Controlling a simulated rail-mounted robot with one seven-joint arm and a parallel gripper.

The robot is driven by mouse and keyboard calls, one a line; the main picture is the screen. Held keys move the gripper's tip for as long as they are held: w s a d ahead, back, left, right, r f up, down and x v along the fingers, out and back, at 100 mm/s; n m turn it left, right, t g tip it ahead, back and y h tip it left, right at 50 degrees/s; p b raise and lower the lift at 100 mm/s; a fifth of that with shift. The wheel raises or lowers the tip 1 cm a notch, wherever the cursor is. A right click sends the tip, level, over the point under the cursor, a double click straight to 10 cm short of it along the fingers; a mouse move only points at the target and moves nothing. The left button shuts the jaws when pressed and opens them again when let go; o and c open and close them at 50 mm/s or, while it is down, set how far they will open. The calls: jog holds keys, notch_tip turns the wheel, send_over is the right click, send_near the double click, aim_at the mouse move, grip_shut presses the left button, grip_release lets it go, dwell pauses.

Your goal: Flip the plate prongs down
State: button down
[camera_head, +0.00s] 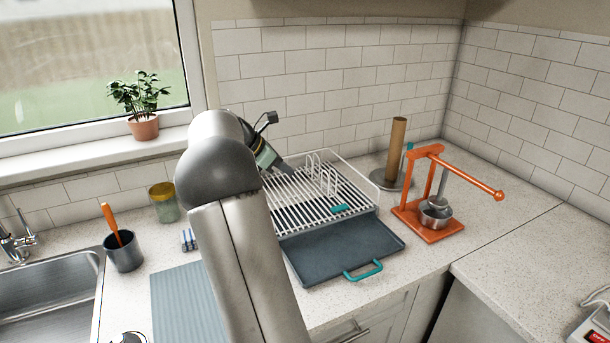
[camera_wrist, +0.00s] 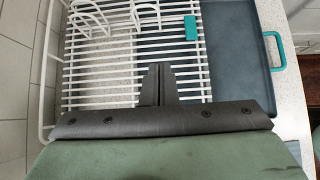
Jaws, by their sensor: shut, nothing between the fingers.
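The white wire dish rack (camera_head: 335,156) stands on the counter near the back wall; its slats (camera_wrist: 95,75) fill much of the wrist view. The plate prongs (camera_head: 322,175) are white wire loops that stand up from the rack in the head view. They also show at the top left of the wrist view (camera_wrist: 146,13). My gripper (camera_head: 287,169) is over the left part of the rack, apart from the prongs. In the wrist view its dark fingers (camera_wrist: 158,84) are together and empty above the slats. My arm hides the rack's left end in the head view.
A dark drain tray (camera_head: 340,248) with a teal handle (camera_head: 363,271) lies in front of the rack. A teal piece (camera_wrist: 191,28) sits at the rack's edge. An orange press (camera_head: 430,200) and a paper-towel holder (camera_head: 396,150) stand to the right.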

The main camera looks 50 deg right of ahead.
send_near(328, 186)
jog(key=f, duration=0.2)
jog(key=f+p, duration=0.1)
jog(key=shift+a+f, duration=0.25)
jog(key=shift+a, duration=0.05)
jog(key=d, duration=0.1)
jog(key=s+d+p, duration=0.1)
jog(key=d, duration=0.1)
jog(key=shift+s+d+f, duration=0.1)
jog(key=shift+d+f, duration=0.05)
jog(key=shift+f, duration=0.1)
jog(key=shift+s+d+f, duration=0.1)
jog(key=shift+s+d, duration=0.1)
jog(key=shift+d, duration=0.3)
jog(key=shift+w+a, duration=0.1)
